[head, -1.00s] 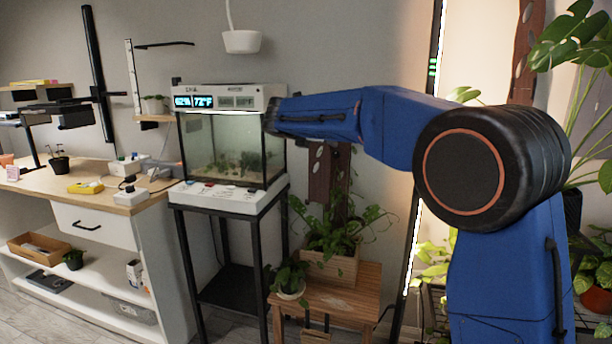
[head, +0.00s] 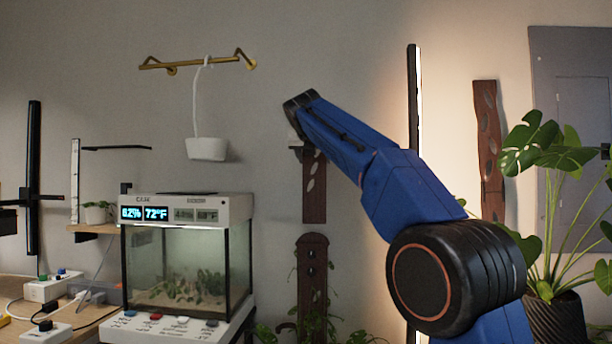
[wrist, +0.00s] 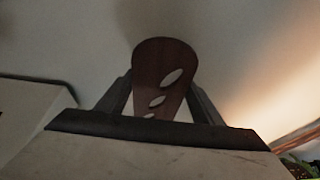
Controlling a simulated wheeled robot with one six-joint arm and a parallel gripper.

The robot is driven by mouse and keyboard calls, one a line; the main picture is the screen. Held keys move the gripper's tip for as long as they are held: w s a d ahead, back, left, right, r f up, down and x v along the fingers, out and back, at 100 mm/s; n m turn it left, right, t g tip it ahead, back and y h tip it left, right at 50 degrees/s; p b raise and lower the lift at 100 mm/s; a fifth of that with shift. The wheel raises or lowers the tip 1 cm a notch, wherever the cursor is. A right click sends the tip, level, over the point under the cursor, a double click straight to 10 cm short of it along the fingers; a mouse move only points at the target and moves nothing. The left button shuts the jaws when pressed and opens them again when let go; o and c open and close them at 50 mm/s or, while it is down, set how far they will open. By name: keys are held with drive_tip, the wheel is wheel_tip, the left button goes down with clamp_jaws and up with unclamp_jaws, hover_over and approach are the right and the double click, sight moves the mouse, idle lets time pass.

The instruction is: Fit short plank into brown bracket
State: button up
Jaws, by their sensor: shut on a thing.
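The short plank (head: 314,188) is dark reddish brown with pale oval holes. My gripper (head: 308,151) is shut on its upper end, and the plank hangs roughly upright in the head view. In the wrist view the plank (wrist: 163,62) shows between the two dark fingers of my gripper (wrist: 160,95). A dark brown upright piece with a rounded top and small holes, seemingly the brown bracket (head: 312,275), shows straight below the plank. A narrow gap shows between them in the picture; their distance in depth is unclear. Leaves partly cover the bracket's lower part.
A glass terrarium (head: 190,262) with a lit display stands left of the bracket. A white hanging pot (head: 206,149) hangs from a brass rail (head: 200,63). A wavy brown plank (head: 488,145) is on the wall at right, near a large-leaved plant (head: 550,170). The wall around the held plank is clear.

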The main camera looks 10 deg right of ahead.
sight(312, 197)
drive_tip(key=shift+w+a+f, duration=0.25)
drive_tip(key=shift+w+f, duration=0.1)
drive_tip(key=shift+f, duration=6.35)
drive_tip(key=o, duration=1.7)
drive_tip(key=shift+c, duration=0.2)
drive_tip(key=v, duration=1.7)
drive_tip(key=shift+s, duration=0.2)
